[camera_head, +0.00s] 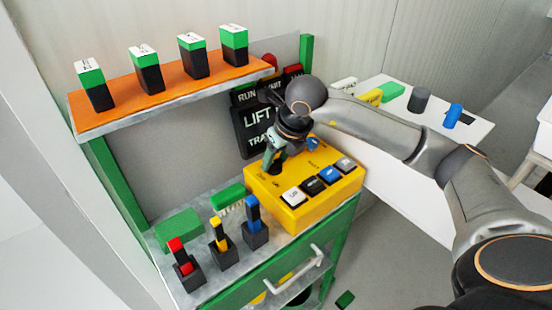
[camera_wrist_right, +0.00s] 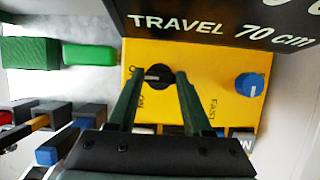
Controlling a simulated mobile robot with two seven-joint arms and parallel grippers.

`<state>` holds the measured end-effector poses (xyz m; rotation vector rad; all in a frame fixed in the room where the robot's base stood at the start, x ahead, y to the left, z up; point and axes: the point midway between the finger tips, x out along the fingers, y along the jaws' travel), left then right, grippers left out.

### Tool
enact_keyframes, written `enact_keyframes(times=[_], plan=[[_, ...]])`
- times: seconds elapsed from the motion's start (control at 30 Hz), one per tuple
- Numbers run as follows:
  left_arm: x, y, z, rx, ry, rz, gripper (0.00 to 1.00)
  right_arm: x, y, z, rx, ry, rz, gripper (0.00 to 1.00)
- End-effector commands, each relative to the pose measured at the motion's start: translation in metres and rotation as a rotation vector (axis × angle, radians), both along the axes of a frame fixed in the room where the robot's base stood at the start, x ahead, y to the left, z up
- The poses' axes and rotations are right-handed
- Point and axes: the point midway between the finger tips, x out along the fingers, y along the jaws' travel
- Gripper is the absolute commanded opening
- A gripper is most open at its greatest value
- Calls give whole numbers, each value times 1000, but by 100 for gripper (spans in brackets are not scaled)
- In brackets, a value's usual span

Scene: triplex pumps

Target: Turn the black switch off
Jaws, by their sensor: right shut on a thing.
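The black switch (camera_wrist_right: 157,75) is a rotary knob on top of the yellow control box (camera_head: 270,198). In the wrist view, small lettering is printed on the yellow face beside it, with "ON" below left; a finger partly covers the lettering. My right gripper (camera_wrist_right: 158,82) reaches down onto the box with one finger on each side of the knob, shut on it. In the head view the right gripper (camera_head: 271,163) is at the box's back left, and the knob is hidden there. My left gripper is not in view.
A blue knob (camera_wrist_right: 249,85) is right of the black one. White, black, blue and grey buttons line the box front. A black "LIFT/TRAVEL" display (camera_head: 255,125) stands close behind. Red, yellow and blue levers (camera_head: 220,240) stand left. An orange shelf (camera_head: 160,100) holds several green-black blocks.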

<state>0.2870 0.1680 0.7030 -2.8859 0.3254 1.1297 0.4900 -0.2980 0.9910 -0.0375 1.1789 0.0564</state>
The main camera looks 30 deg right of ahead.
Motion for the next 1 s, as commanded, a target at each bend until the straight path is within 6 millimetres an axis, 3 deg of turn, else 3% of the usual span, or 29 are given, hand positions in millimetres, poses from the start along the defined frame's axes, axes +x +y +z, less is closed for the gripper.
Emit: enact_keyframes(times=[0.23, 0.27, 0.37, 0.67, 0.77, 0.97, 1.0], plan=[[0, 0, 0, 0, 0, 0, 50, 1, -1, 2, 1, -6, -4, 0], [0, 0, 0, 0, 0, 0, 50, 1, -1, 2, 1, -6, -4, 52], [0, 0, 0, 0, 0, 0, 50, 1, -1, 2, 1, -5, -4, 62], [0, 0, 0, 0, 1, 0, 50, 0, -1, 3, 0, -3, -2, 62], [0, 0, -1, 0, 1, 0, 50, -3, -1, 12, 0, -6, -2, 62], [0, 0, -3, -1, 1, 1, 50, -18, -2, 51, 1, -12, -2, 62], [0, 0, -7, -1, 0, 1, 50, -28, -4, 46, -3, -5, -2, 62]])
